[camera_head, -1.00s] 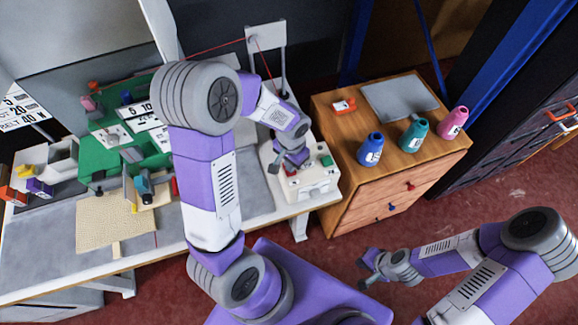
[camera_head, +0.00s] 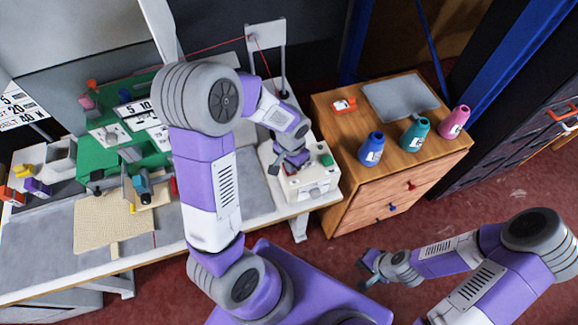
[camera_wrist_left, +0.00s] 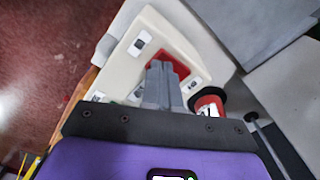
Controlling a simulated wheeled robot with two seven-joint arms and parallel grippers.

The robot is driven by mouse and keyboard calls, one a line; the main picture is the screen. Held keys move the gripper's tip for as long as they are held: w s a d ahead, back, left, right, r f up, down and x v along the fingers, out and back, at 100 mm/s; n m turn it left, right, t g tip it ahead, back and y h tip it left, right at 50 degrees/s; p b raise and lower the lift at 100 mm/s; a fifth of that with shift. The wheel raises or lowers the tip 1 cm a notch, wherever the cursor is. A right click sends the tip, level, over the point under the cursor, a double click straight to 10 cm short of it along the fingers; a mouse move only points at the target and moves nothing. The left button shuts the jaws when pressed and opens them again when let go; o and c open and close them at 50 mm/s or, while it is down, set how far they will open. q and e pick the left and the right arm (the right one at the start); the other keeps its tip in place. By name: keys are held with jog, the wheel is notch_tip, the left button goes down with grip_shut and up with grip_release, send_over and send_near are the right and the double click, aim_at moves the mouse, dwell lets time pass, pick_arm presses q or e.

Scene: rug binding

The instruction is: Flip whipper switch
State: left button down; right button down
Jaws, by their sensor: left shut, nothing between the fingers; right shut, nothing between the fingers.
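The whipper is a white box-shaped machine (camera_head: 318,185) at the right end of the table, with a green part and a red part on top. In the left wrist view its white top (camera_wrist_left: 150,30) carries a red patch (camera_wrist_left: 172,64) and small dark switches (camera_wrist_left: 140,42), (camera_wrist_left: 194,86). My left gripper (camera_head: 290,168) is shut and empty, low over the machine. In the left wrist view its fingertips (camera_wrist_left: 163,68) overlap the red patch and hide part of it; I cannot tell whether they touch. My right gripper (camera_head: 366,268) is shut and empty above the floor.
A spool (camera_wrist_left: 208,103) stands close beside my left fingers. Red thread runs above the table.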

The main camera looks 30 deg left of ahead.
pick_arm(q)
jog(key=shift+f+b, duration=0.35)
jog(key=shift+f, duration=0.05)
jog(key=shift+r, duration=0.1)
jog(key=shift+r+p, duration=2.8)
jog(key=shift+r, duration=0.65)
